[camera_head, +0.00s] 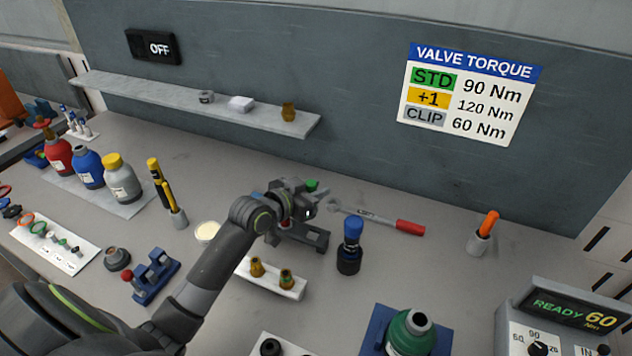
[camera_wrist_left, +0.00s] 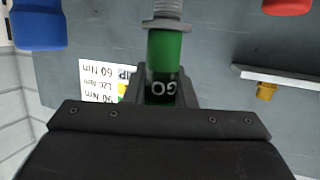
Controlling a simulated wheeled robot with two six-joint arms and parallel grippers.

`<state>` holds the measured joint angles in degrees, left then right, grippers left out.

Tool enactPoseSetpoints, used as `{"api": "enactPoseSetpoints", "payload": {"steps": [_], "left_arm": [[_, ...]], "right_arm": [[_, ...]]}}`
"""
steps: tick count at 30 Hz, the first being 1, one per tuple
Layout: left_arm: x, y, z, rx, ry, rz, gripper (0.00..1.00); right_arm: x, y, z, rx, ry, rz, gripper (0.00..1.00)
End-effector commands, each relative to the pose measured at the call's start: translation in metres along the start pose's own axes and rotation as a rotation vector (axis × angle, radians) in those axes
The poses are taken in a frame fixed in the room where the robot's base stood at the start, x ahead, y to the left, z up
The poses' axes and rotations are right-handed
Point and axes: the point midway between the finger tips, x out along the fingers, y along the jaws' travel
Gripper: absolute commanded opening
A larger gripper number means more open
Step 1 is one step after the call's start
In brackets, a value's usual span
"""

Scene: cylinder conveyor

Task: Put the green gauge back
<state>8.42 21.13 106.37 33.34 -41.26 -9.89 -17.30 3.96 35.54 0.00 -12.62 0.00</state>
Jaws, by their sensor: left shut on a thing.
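The green gauge (camera_wrist_left: 165,62) is held between the fingers of my left gripper (camera_wrist_left: 163,92) in the left wrist view. It has a green body marked "GO" and a grey threaded end that points away from the gripper. In the head view a small green part of it (camera_head: 312,185) shows beside my left gripper (camera_head: 306,208); the rest is hidden by the gripper. The gripper is over or just behind a dark grey stand (camera_head: 316,240) on the bench; I cannot tell whether they touch. My right gripper is not in view.
A torque wrench with a red handle (camera_head: 410,227) lies right of the gripper. A blue-capped dark bottle (camera_head: 350,248) stands close by. A white block with brass fittings (camera_head: 296,291) is in front. The bench's right middle is mostly clear. A shelf (camera_head: 180,105) is behind.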

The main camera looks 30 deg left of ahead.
Motion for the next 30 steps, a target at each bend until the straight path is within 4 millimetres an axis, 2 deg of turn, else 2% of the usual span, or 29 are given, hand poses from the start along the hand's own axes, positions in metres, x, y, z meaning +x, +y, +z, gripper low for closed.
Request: {"api": "enactPoseSetpoints", "payload": {"steps": [8, 18, 24, 30], "left_arm": [[0.006, -0.001, 0.015, -0.001, 0.002, -0.002, 0.00], [0.017, -0.001, 0.051, -0.001, 0.002, -0.001, 0.00], [0.020, -0.001, 0.060, 0.000, 0.002, -0.001, 0.00], [0.020, -0.001, 0.060, 0.000, 0.002, -0.001, 0.00]], "right_arm": [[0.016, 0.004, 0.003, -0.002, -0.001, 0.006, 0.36], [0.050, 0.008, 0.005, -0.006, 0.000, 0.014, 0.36], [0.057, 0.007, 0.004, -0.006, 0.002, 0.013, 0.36], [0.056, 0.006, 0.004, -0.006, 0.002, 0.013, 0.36]]}}
